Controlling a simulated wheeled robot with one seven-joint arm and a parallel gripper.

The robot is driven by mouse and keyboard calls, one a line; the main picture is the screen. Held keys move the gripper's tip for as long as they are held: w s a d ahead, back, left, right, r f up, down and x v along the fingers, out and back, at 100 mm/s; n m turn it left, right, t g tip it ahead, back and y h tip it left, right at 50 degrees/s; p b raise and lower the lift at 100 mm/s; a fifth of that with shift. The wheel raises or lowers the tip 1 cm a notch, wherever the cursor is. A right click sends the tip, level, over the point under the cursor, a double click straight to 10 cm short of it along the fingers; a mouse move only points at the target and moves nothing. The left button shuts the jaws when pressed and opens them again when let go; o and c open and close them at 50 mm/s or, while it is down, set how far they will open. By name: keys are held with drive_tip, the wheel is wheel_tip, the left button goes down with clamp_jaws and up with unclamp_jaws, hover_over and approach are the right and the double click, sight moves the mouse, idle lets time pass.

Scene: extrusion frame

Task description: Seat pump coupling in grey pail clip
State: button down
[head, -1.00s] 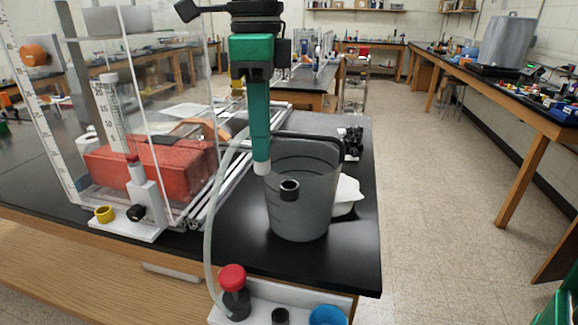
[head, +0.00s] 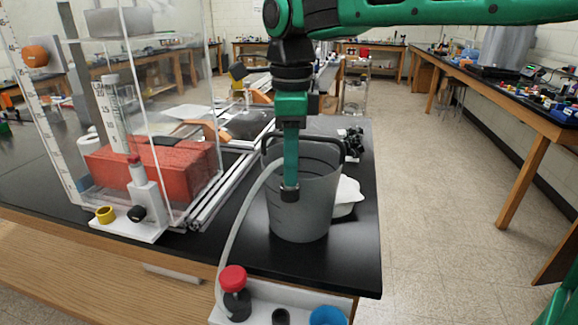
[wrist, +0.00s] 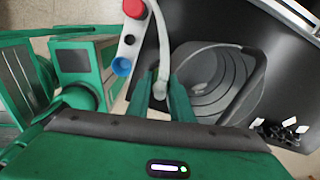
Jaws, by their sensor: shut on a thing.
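The grey pail (head: 312,218) stands on the black bench top near its front right corner. Its clip, a dark ring (head: 290,196), is on the pail's near side. My gripper (head: 290,186) points down right at the clip, its green fingertips just above or against it. In the wrist view my gripper (wrist: 161,100) is shut on the pale pump coupling (wrist: 159,91), at the end of the translucent hose (wrist: 163,45). In the head view the fingers hide the coupling, so I cannot tell whether it is inside the ring.
A clear tank with a red block (head: 165,168) stands left of the pail. A white base with a red-capped pump (head: 233,280) and a blue cup (head: 328,316) is at the front edge. A white container (head: 347,194) sits behind the pail to the right.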

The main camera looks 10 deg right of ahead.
drive_tip(key=shift+f, duration=0.25)
drive_tip(key=c, duration=1.6)
unclamp_jaws()
drive_tip(key=shift+o, duration=0.2)
wheel_tip(320, 180, up, 12)
